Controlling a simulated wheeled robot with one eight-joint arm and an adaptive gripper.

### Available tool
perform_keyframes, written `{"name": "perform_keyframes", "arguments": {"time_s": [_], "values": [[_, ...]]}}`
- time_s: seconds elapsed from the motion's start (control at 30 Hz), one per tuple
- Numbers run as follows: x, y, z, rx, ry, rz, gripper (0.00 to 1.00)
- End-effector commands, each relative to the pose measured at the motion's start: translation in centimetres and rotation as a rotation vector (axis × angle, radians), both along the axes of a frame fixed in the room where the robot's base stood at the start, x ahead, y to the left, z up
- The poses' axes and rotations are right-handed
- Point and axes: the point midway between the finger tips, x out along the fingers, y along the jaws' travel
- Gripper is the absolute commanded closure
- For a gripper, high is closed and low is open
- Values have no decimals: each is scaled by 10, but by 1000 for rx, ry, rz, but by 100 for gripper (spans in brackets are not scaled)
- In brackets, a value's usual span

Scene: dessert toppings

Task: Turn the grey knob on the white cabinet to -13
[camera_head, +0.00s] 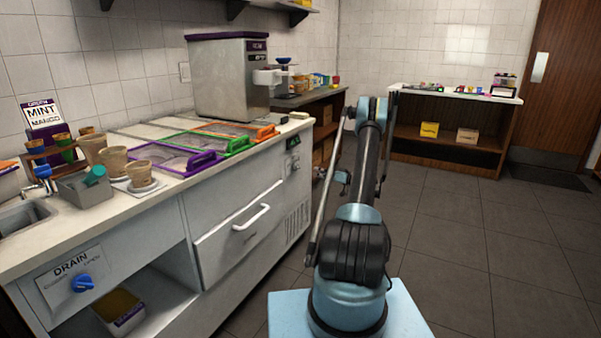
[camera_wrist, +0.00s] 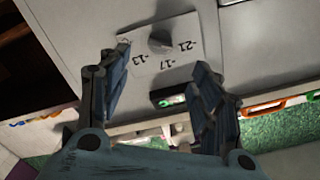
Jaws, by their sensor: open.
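The grey knob (camera_wrist: 162,41) sits on a pale dial plate (camera_wrist: 142,58) on the white cabinet (camera_wrist: 255,40) in the wrist view. The plate reads -13 to the left, -17 below and -21 to the right of the knob. I cannot tell which mark the knob points at. My gripper (camera_wrist: 164,60) is open and empty, its fingers spread to either side below the knob, apart from it. In the head view, my gripper (camera_head: 343,178) is small and partly hidden by my arm. The white cabinet (camera_head: 240,215) stands at left there, with a small plate (camera_head: 291,164) at its right end.
A black panel with a green light (camera_wrist: 175,96) shows between my fingers; in the head view this panel (camera_head: 293,142) sits near the counter's right end. A drawer handle (camera_head: 252,216) juts from the cabinet front. The floor (camera_head: 480,240) at right is clear.

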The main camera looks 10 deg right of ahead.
Motion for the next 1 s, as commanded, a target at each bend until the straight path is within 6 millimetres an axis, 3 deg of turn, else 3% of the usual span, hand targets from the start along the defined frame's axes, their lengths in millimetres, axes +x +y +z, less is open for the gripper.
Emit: {"name": "perform_keyframes", "arguments": {"time_s": [0.6, 1.0], "values": [[62, 86, 0, -1, 1, 1, 42], [74, 102, 0, 0, 0, -1, 42]]}}
